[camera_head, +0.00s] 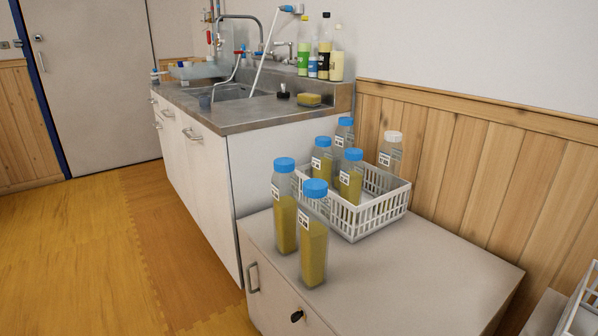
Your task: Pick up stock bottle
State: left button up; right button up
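Two clear bottles with blue caps, white labels and yellow liquid stand upright on the low cabinet top: a left bottle (286,222) and a nearer right bottle (313,252). A white basket (372,218) behind them holds three more blue-capped bottles, at the back (345,138), left (321,163) and front (351,180). It also holds a white-capped bottle (390,156) at the right. Basket walls hide the lower parts of these bottles. I cannot tell from the labels which is the stock bottle. Neither of my grippers is in view.
The cabinet top (420,275) is bare to the right and front of the basket. A taller sink counter (240,122) stands behind at left, with a yellow sponge (309,99) and several small bottles. A white rack (583,308) shows at the lower right edge. The floor at left is clear.

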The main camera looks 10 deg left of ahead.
aim_at(323, 155)
jog(key=u, duration=0.25)
jog(key=i+j+z, duration=0.1)
jog(key=z, duration=0.3)
jog(key=j+z, duration=0.25)
jog(key=z, duration=0.15)
jog(key=i+j+z, duration=0.2)
jog(key=j, duration=0.45)
jog(key=i+j+z, duration=0.1)
jog(key=j+z, duration=0.15)
jog(key=j, duration=0.4)
jog(key=j+z, duration=0.2)
jog(key=j, duration=0.5)
jog(key=i+j+z, duration=0.1)
jog(key=j, duration=2.6)
